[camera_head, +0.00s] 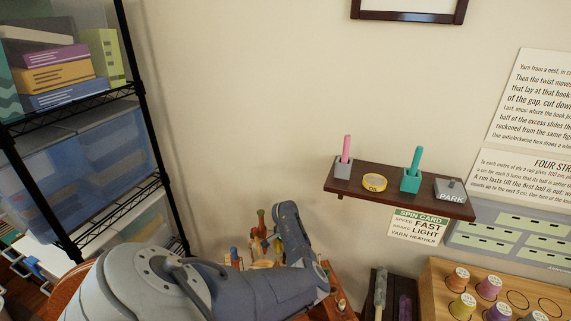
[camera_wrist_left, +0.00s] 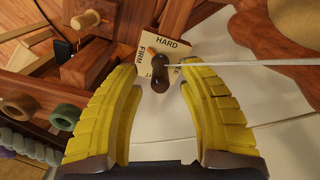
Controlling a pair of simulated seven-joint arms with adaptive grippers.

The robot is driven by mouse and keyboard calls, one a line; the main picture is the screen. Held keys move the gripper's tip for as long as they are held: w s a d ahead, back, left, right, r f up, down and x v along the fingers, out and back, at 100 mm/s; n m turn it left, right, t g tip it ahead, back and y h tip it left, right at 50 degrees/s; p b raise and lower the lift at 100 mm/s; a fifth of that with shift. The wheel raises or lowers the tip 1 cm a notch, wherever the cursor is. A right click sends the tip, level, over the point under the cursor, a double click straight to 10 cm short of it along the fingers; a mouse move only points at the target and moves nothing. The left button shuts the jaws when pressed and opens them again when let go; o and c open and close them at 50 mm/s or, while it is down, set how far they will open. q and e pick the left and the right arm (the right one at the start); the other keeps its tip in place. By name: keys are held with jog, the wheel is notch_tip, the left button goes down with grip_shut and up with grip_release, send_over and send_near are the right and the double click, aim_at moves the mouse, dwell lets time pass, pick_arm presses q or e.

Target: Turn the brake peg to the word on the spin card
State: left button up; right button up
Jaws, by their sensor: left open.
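The brake peg (camera_wrist_left: 158,76) is a dark brown knob in the left wrist view, on a small pale plate (camera_wrist_left: 178,46). The plate reads HARD at the top and FIRM at the left; the other words are partly hidden. The spin card (camera_head: 418,227) on the wall reads speed FAST, brake LIGHT, yarn HEATHER. My right gripper is not in view.
A white cord (camera_wrist_left: 245,64) runs from the peg area to the right. Wooden posts and rings (camera_wrist_left: 65,117) stand at the left. In the head view a wall shelf (camera_head: 390,190) holds small holders, and a yarn rack (camera_head: 540,295) is lower right.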

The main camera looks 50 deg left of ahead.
pick_arm(q)
jog(key=shift+f, duration=1.4)
jog(key=shift+o, duration=0.2)
grip_shut()
